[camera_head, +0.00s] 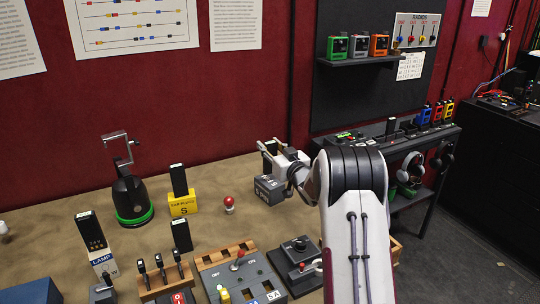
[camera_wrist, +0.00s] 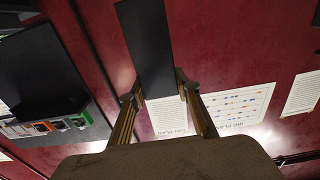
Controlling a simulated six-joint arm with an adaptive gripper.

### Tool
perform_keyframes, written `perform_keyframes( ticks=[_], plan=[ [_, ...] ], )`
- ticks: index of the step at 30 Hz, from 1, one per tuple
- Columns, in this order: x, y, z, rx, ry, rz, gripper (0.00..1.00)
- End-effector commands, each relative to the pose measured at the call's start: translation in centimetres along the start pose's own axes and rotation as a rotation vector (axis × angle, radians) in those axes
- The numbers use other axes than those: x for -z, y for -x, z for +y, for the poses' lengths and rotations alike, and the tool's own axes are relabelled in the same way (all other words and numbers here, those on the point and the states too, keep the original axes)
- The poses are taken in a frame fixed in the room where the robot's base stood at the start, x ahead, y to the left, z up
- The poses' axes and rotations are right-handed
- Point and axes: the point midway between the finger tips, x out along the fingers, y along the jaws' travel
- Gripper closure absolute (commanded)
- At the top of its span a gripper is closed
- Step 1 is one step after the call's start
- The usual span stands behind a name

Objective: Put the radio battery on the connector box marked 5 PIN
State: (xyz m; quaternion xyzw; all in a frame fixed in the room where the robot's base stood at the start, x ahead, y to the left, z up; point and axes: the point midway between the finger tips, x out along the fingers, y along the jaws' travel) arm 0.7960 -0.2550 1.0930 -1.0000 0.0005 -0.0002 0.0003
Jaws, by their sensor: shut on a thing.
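My gripper (camera_head: 274,150) is shut on a black upright battery (camera_head: 269,146) at the back right of the table. In the wrist view the black battery (camera_wrist: 148,45) is a dark slab between the two fingers (camera_wrist: 160,92). A dark grey box (camera_head: 268,188) with small white lettering stands just below the gripper in the head view; its lettering is too small to read surely. I cannot tell whether the battery touches this box.
A yellow box (camera_head: 183,203) with a black battery (camera_head: 179,179) stands left of a red-topped button (camera_head: 229,203). Another black battery (camera_head: 181,235) stands nearer. Lever and switch panels (camera_head: 236,271) fill the front.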

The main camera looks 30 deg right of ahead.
Motion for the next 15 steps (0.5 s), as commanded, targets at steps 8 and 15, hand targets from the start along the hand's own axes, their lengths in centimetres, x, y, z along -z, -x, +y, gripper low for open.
perform_keyframes(
  ticks=[8,15],
  plan=[
    [-2.8,0.0,0.0,0.0,0.0,-0.001,0.95],
    [-3.1,0.0,0.0,0.0,0.001,0.001,0.95]
  ],
)
